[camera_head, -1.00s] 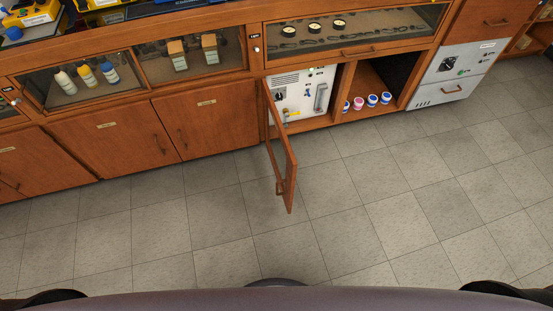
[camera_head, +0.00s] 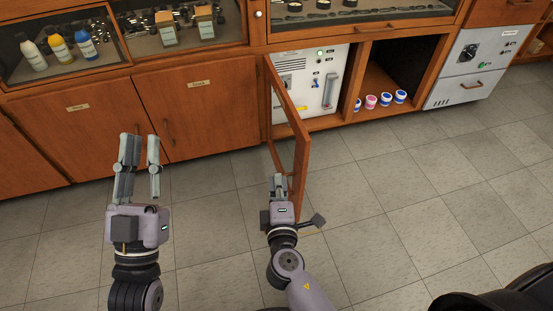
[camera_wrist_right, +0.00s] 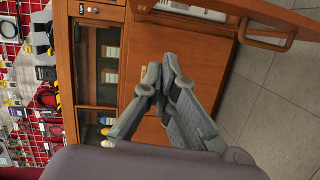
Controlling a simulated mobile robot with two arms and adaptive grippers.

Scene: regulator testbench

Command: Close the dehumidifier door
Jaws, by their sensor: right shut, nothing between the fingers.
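The dehumidifier door (camera_head: 303,165) is a wooden frame that stands open, swung out from the cabinet on its left-side hinge. Behind it is the white dehumidifier panel (camera_head: 325,75) in its compartment. My right gripper (camera_head: 279,180) is shut and empty, close to the left of the door's free end; I cannot tell if it touches. In the right wrist view, the right gripper's fingertips (camera_wrist_right: 158,82) meet, and the door (camera_wrist_right: 235,8) with its handle (camera_wrist_right: 264,37) shows at top right, apart from them. My left gripper (camera_head: 140,145) is open and empty, in front of the lower cabinet doors.
A grey unit (camera_head: 467,73) stands farther right. Closed wooden cabinets (camera_head: 205,118) lie to the left, below glass cases with bottles (camera_head: 60,47). The tiled floor (camera_head: 400,190) right of the door is clear.

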